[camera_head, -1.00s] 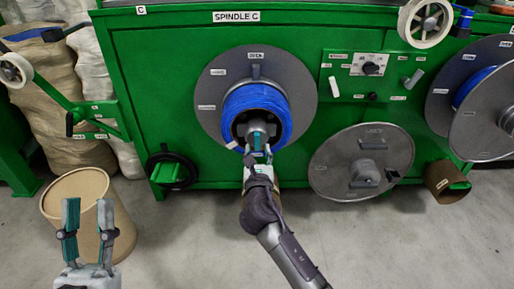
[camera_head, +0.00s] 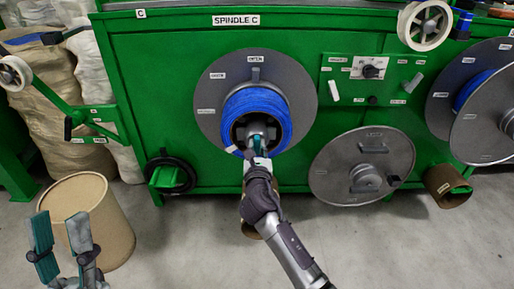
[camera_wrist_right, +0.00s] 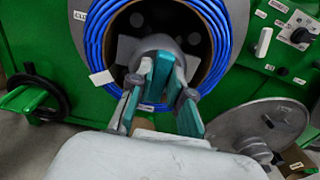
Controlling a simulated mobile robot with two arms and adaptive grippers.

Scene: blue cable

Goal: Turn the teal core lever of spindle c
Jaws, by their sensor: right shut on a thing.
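Spindle C has a grey disc (camera_head: 211,97) on the green machine, under the label "SPINDLE C" (camera_head: 236,20). A coil of blue cable (camera_head: 284,105) sits around its dark core. My right gripper (camera_head: 258,148) reaches into the core opening from below. In the right wrist view, the teal core lever (camera_wrist_right: 162,70) stands between the fingers of my right gripper (camera_wrist_right: 160,100), which are shut on it. The fingers partly hide the lever and the grey hub (camera_wrist_right: 152,44). My left gripper (camera_head: 65,240) is open and empty at the lower left, away from the machine.
A removed-looking grey flange disc (camera_head: 335,165) leans at the machine's lower right. A control panel (camera_head: 352,75) is above it. A brown drum (camera_head: 100,215) stands beside my left gripper.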

